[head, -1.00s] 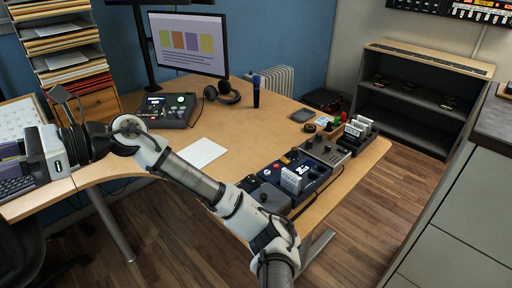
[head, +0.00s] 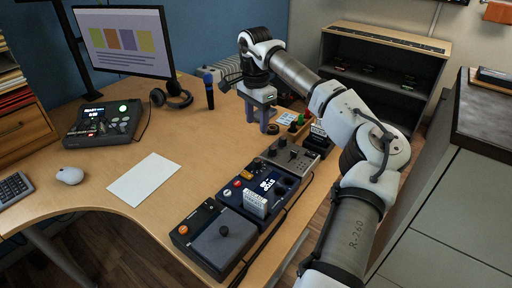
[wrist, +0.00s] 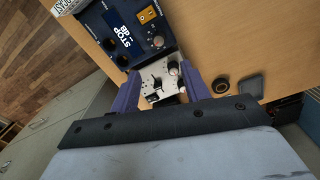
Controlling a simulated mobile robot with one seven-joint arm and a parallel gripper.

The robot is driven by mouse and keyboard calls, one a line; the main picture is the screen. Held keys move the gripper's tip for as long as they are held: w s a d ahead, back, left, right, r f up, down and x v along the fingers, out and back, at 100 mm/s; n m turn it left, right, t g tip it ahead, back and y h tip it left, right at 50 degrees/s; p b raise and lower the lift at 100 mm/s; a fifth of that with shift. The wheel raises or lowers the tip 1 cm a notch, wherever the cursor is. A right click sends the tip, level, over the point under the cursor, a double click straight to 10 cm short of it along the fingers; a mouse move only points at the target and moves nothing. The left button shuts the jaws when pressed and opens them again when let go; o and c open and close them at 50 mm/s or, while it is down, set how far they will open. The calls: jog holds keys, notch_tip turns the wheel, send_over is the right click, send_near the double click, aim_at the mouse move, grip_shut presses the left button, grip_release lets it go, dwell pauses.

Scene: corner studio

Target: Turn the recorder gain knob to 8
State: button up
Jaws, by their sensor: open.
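A blue recorder (head: 235,203) lies on the desk; its screen reads STOP and dB. It also shows at the top of the wrist view (wrist: 136,47), where a round knob (wrist: 158,41) sits beside an orange switch (wrist: 148,14). I cannot read a gain value or make out a pointer. My gripper (head: 259,128) is open and points down above the desk, beyond the recorder. In the wrist view its purple fingers (wrist: 162,74) are apart, with a grey box (wrist: 155,88) with knobs showing between them. Nothing is held, and the recorder knob lies ahead of the fingertips.
A grey-topped box with a black knob (head: 222,241) stands at the front of the row. Small items and a wooden holder (head: 296,130) stand near the gripper. A microphone (head: 209,92) stands upright to its left. Bare desk lies around the white paper (head: 145,179).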

aim_at(257, 160)
jog(key=f, duration=0.4)
jog(key=f+p, duration=0.1)
jog(key=f, duration=0.4)
jog(key=f+p, duration=0.1)
jog(key=f, duration=0.3)
jog(key=shift+s+d+f, duration=0.1)
jog(key=shift+s+f, duration=0.2)
jog(key=shift+f, duration=0.05)
jog(key=c, duration=1)
jog(key=shift+m, duration=0.3)
jog(key=m+b, duration=0.1)
jog(key=m, duration=0.1)
jog(key=shift+m, duration=0.4)
jog(key=m+b, duration=0.1)
jog(key=m, duration=0.2)
jog(key=shift+m, duration=0.4)
jog(key=m+b, duration=0.1)
jog(key=m, duration=0.5)
jog(key=shift+m, duration=0.3)
